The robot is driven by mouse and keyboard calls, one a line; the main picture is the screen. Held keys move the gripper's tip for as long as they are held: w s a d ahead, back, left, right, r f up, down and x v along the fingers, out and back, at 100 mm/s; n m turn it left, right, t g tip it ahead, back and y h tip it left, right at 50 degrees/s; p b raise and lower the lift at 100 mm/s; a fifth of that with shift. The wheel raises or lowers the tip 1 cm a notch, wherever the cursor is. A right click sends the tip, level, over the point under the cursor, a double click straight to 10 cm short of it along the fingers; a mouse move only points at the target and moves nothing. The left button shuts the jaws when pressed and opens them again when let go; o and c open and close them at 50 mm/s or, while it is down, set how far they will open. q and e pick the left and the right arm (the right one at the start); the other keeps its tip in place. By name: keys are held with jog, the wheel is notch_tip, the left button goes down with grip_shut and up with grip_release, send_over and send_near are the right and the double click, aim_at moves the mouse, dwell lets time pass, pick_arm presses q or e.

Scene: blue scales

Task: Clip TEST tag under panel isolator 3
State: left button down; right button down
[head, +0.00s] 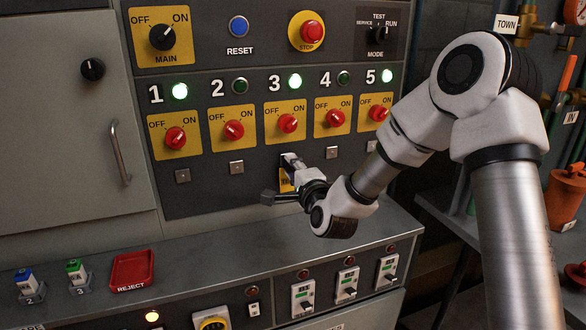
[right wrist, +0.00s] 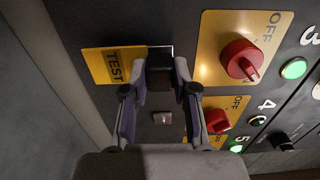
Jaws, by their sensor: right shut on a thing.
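Panel isolator 3 (head: 288,123) is a red knob on a yellow plate, with a lit green lamp above it. It also shows in the right wrist view (right wrist: 241,60). My right gripper (right wrist: 162,72) is shut on the black clip end of the yellow TEST tag (right wrist: 112,66). The tag is just below isolator 3's plate, close to the panel. In the head view the tag (head: 286,182) is partly hidden by the gripper. The metal tab under isolator 3 is hidden; I cannot tell whether the clip touches it. My left gripper is out of view.
Similar metal tabs show under the other isolators, such as isolator 4 (head: 331,152). A console ledge (head: 215,262) runs below the panel. It carries a red REJECT tray (head: 132,270), a blue-topped piece (head: 27,281) and a green-topped piece (head: 76,269) at the left.

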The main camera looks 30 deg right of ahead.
dwell(0.3)
jog(key=shift+w+d, duration=0.1)
jog(key=shift+w, duration=0.35)
dwell(0.3)
jog(key=c, duration=0.8)
grip_release()
jog(key=v, duration=0.7)
jog(key=shift+s, duration=0.2)
